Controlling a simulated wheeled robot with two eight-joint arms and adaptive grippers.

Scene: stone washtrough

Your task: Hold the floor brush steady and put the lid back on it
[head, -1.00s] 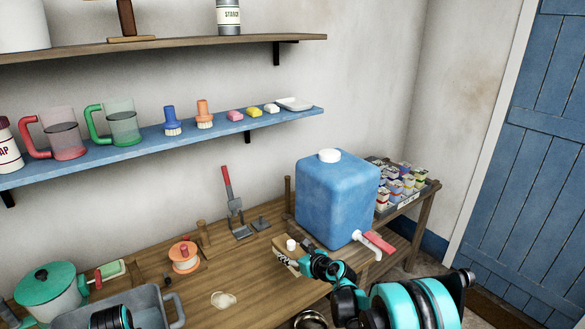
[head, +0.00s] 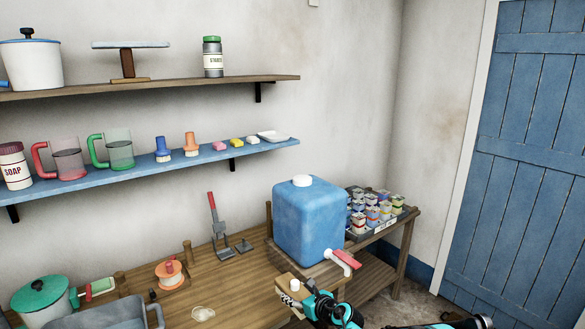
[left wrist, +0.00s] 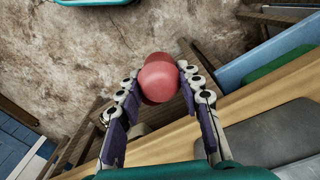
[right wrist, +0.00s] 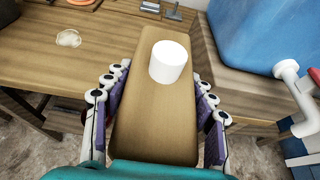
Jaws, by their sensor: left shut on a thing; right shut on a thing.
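The floor brush (head: 291,290) has a wooden block with a white round piece (head: 294,284) standing on top, near the table's front edge. My right gripper (head: 312,296) is shut on the block. In the right wrist view the block (right wrist: 155,125) lies between the fingers of my right gripper (right wrist: 157,78), with the white cylinder (right wrist: 168,62) upright at its far end. My left gripper (left wrist: 160,74) is shut on a red rounded thing (left wrist: 159,83) in the left wrist view; I cannot tell if this is the lid. The left gripper is outside the head view.
A blue tank (head: 308,225) with a red-handled tap (head: 345,260) stands just behind the brush. A grey tub (head: 100,318), green pot (head: 42,298) and orange reel (head: 170,275) stand at left. The wooden table (head: 225,290) has clear room in the middle.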

